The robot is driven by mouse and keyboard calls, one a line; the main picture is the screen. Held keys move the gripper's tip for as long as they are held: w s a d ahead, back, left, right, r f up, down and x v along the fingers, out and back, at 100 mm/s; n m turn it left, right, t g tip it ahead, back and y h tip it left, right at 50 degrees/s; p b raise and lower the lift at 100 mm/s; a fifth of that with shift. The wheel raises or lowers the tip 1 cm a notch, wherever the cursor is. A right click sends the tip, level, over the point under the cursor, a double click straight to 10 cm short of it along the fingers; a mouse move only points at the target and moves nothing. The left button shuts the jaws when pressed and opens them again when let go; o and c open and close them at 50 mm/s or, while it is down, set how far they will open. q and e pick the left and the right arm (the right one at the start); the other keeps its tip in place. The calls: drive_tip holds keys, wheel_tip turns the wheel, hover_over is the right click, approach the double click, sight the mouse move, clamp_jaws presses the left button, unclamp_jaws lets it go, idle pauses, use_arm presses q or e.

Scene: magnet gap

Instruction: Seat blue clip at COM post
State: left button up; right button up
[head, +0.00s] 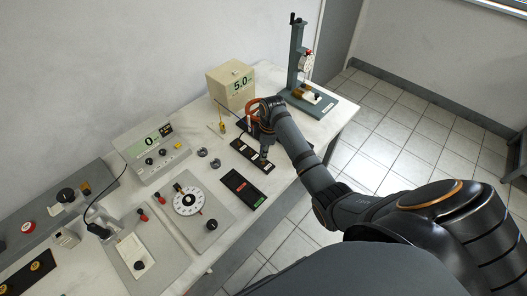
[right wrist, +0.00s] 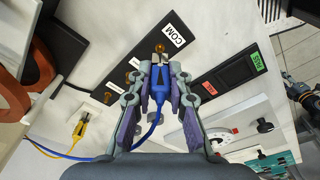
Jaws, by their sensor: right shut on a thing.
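My right gripper (right wrist: 158,84) is shut on the blue clip (right wrist: 158,88), whose blue wire trails back to the left. The clip's metal tip points at the brass COM post (right wrist: 160,47), beside the white COM label (right wrist: 174,36) on a black strip (right wrist: 120,30). The tip is at or very close to the post; I cannot tell whether it grips it. In the head view my right gripper (head: 264,152) is over the black strip (head: 245,152), and the clip is too small to make out.
A yellow clip (right wrist: 78,128) sits on a pale block left of my gripper. A black PASS tray (right wrist: 232,73) lies to the right. Red-orange coils (right wrist: 22,75) stand at left.

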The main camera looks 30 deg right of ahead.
drive_tip(key=shift+f, duration=0.2)
drive_tip(key=shift+f+b, duration=0.65)
drive_tip(key=shift+f, duration=0.5)
drive_tip(key=shift+f, duration=0.1)
drive_tip(key=o, duration=0.9)
drive_tip(key=r, duration=0.4)
drive_tip(key=d+r, duration=0.1)
drive_tip(key=r, duration=0.7)
drive_tip(key=shift+s+d, duration=0.15)
drive_tip(key=shift+s, duration=0.2)
drive_tip(key=shift+f, duration=0.1)
